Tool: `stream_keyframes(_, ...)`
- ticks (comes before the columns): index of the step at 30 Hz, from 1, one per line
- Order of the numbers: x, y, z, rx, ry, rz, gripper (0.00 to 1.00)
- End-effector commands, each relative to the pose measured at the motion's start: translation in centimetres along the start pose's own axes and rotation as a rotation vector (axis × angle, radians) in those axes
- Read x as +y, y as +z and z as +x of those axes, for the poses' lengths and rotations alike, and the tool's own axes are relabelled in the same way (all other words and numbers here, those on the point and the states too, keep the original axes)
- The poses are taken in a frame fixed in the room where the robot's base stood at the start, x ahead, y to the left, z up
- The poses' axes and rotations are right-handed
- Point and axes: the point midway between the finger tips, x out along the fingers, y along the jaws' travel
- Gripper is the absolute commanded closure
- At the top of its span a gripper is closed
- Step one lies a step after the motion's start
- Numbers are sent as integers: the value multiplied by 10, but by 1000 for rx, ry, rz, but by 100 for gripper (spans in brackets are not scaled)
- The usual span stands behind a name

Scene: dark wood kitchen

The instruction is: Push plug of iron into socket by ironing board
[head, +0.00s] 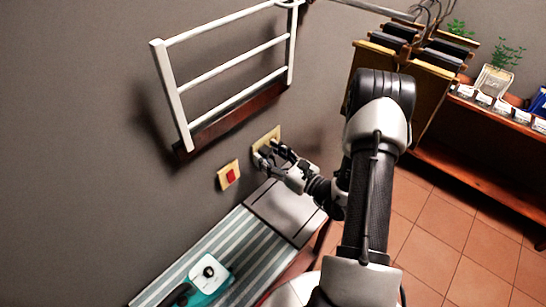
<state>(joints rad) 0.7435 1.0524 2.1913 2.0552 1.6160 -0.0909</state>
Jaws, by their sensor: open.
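A cream socket plate (272,135) is on the grey wall above the ironing board's far end, partly hidden by my gripper. My gripper (267,158) is open right in front of this plate, with its fingers towards the wall. I cannot tell whether the fingers touch the plate. The plug cannot be made out; a pale patch by the fingertips is too small to identify. The teal iron (212,289) rests on the ironing board (236,238), which has a striped cover, at the lower left. The iron's cord is not clearly visible.
A cream plate with a red switch (230,175) is left of the socket. A white wall rack (228,78) hangs above. Wooden hangers or chairs (432,62) and a reddish shelf with potted plants (495,82) stand at the right. The tiled floor (430,255) is clear.

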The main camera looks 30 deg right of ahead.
Motion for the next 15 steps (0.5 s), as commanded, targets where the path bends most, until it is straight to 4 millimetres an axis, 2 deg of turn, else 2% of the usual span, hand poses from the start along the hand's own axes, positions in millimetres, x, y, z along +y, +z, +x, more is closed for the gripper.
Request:
stream_keyframes(5,-2,0,-16,1,-5,1,49)
stream_keyframes(15,-2,0,-88,0,-8,2,49)
